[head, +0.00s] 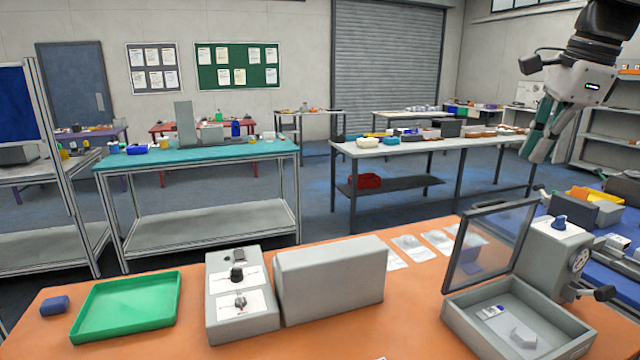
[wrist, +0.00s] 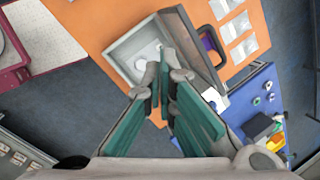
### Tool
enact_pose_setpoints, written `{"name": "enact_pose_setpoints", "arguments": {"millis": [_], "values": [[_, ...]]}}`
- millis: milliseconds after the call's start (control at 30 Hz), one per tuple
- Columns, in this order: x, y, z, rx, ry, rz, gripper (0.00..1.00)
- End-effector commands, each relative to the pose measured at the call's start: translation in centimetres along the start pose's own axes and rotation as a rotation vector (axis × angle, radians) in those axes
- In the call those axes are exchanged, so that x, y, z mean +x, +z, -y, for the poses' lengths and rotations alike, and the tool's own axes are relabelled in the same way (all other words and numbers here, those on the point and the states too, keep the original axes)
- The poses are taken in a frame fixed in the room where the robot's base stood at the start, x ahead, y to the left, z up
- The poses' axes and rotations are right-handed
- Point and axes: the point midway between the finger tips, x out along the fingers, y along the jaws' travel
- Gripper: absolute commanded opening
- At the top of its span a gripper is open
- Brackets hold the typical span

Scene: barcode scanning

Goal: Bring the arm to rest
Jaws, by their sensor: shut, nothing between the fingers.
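My gripper (head: 541,132) hangs from my raised arm at the upper right of the head view, with its green-padded fingers pointing down. It is high above the right side of the orange table (head: 420,250) and touches nothing. In the wrist view my gripper (wrist: 160,95) shows its fingers drawn together with nothing between them. Below it in that view is the grey open box (wrist: 120,50) on the orange table.
The grey box (head: 455,318) has a raised clear lid (head: 490,245). A green tray (head: 125,308), a control box (head: 240,318) and a grey block (head: 330,280) stand left. A blue table (wrist: 262,85) with small parts adjoins. Air around my gripper looks clear.

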Motion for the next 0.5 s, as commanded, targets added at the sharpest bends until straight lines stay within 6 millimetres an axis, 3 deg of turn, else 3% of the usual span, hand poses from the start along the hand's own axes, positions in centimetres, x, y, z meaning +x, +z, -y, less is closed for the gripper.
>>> {"name": "enact_pose_setpoints", "arguments": {"millis": [233,500], "values": [[0.5,3.6,-7.5,-0.437,-0.034,0.002,0.0],[3.1,6.5,-16.4,-0.946,-0.062,-0.038,0.0]]}}
